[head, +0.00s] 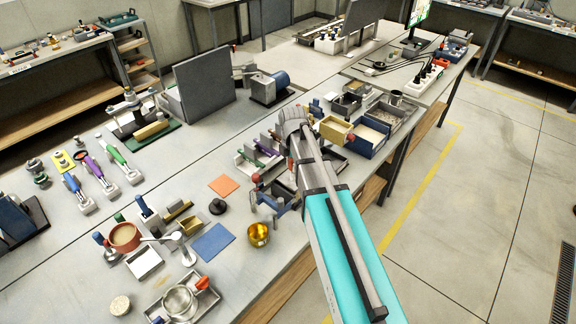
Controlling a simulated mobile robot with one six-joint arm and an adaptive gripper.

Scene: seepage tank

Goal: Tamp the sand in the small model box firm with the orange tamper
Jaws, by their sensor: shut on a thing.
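My arm (340,235) reaches from the lower right up over the front edge of the bench. Its far joint (293,118) is above the cluster of boxes and holders. I cannot make out my gripper's fingers; they seem hidden behind the arm. The orange tamper cannot be picked out with certainty, and nothing held shows. I cannot tell which box is the small model box. An open tan-yellow box (335,130) sits just right of the far joint, and a blue-walled bin (368,138) with pale, sand-like contents stands beside it.
A grey bin (393,115) stands behind the blue one. A blue-grey holder (270,203) is close left of the arm. A gold cup (258,235), blue mat (212,243), orange mat (224,186) and a sieve (180,302) lie left. Bare benchtop (240,285) shows at the front.

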